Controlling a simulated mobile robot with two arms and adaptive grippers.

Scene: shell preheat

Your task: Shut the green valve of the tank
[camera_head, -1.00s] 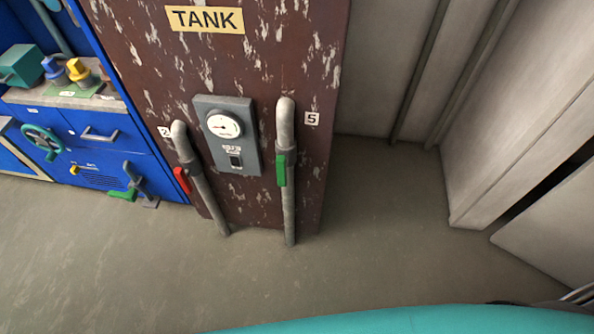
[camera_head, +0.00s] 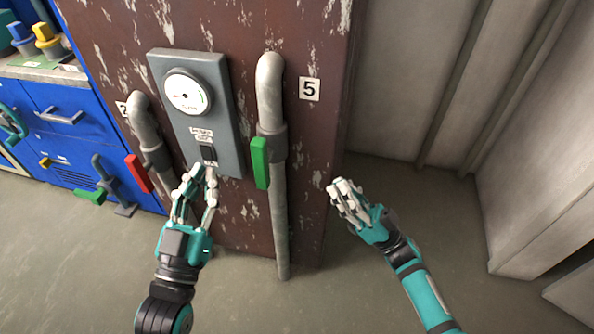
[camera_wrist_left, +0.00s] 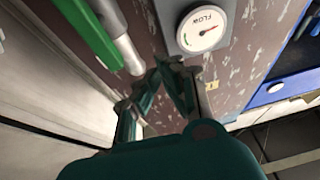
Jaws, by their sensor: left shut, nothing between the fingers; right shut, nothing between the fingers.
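The green valve handle (camera_head: 260,163) sits on the right-hand grey pipe (camera_head: 270,95) of the brown tank (camera_head: 115,55), beside the label 5. The handle hangs roughly upright, in line with the pipe. It also shows at the upper left of the left wrist view (camera_wrist_left: 92,35). My left gripper (camera_head: 196,180) is shut and empty, in front of the tank just below the gauge panel, left of the green handle. Its fingers also show in the left wrist view (camera_wrist_left: 165,75). My right gripper (camera_head: 338,187) is shut and empty, right of the pipe and apart from the handle.
A red handle (camera_head: 138,173) sits on the left pipe (camera_head: 143,120), left of my left gripper. A grey panel (camera_head: 225,135) with a round gauge (camera_head: 186,92) and a dark switch is between the pipes. A blue cabinet (camera_head: 75,135) stands at left. Floor at right is clear.

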